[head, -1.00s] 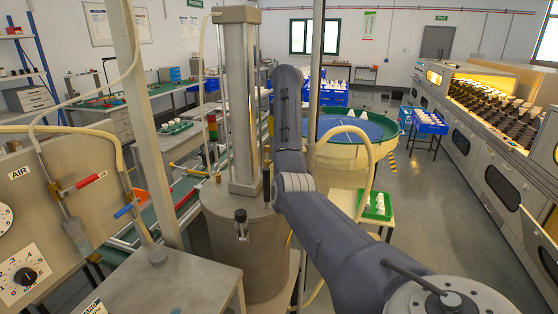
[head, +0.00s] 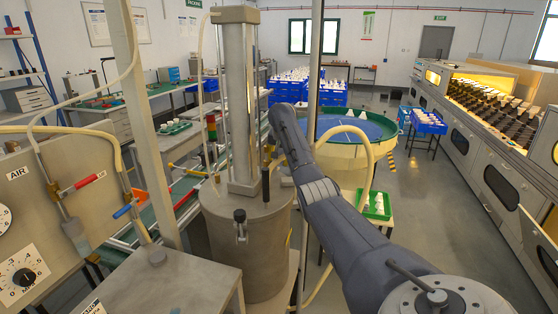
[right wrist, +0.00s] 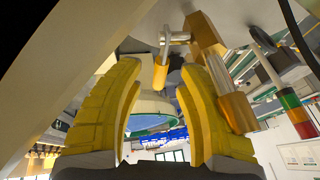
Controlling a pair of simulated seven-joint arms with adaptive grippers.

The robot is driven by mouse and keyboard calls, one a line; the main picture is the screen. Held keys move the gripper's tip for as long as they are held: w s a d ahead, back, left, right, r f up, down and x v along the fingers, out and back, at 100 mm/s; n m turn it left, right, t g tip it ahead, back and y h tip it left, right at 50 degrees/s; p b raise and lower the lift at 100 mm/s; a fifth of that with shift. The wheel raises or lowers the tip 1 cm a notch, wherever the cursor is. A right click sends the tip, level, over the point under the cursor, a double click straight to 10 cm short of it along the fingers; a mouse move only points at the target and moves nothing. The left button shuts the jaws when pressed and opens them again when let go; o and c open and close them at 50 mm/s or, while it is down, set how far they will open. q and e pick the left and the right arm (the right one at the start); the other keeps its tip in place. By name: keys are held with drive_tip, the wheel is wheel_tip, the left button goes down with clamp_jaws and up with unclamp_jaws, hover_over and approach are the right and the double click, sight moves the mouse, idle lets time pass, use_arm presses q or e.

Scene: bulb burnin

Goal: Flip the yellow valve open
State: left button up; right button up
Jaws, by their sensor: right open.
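In the head view, a yellow lever-like part (head: 188,170), which looks like the valve, sits left of the grey metal tank, partly hidden by the pipework. My right arm reaches in from the lower right, and its gripper is hidden behind the tank's column. In the right wrist view, my right gripper (right wrist: 165,115) is open, with its two yellow ribbed fingers apart and nothing held between them. A smaller yellow piece (right wrist: 160,72) shows beyond the gap. My left gripper is not in view.
The grey tank (head: 245,240) with its tall column stands in the middle. A panel with dials (head: 30,240) and red and blue handles is at left. A signal tower (right wrist: 290,100) shows at right in the wrist view.

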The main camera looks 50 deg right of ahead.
drive_tip(key=shift+w+d+f, duration=0.1)
drive_tip(key=shift+f, duration=0.15)
clamp_jaws()
idle(0.3)
